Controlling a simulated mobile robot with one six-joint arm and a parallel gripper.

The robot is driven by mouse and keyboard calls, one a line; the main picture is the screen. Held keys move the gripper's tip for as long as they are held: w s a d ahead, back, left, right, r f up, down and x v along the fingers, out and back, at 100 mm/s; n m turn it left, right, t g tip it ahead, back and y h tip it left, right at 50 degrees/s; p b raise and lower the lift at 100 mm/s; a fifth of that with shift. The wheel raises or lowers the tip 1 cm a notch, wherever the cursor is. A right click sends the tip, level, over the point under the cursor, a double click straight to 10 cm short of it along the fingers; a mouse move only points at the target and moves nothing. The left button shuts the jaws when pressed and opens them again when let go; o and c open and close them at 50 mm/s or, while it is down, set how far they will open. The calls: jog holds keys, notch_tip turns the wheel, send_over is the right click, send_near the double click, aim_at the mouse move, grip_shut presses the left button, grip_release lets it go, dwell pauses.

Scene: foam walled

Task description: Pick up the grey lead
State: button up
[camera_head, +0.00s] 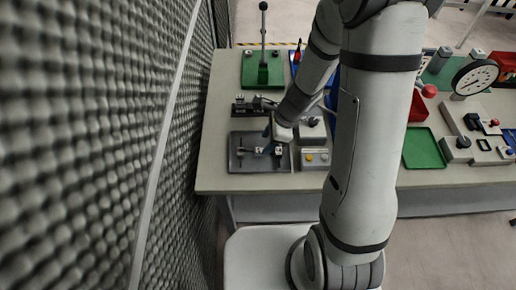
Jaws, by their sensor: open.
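My gripper (268,148) is small in the head view, at the end of my arm, low over a dark grey tray (240,165) on the left part of the bench. Its jaws are open. Small black and white pieces show in the tray around the fingertips, too small to name. I cannot make out the grey lead for certain; it may be among these pieces or hidden behind my arm. I cannot tell whether the fingers touch anything.
A foam-covered wall (90,130) rises close on the left. A green board with a lever (263,70), a black fixture (250,107) and a button box (315,158) surround the tray. A green tray (423,148) and dial gauge (475,77) stand right.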

aim_at(259, 150)
jog(key=x, duration=0.6)
jog(key=shift+w+b, duration=0.15)
jog(key=shift+b, duration=0.15)
jog(key=shift+c, duration=0.2)
grip_shut()
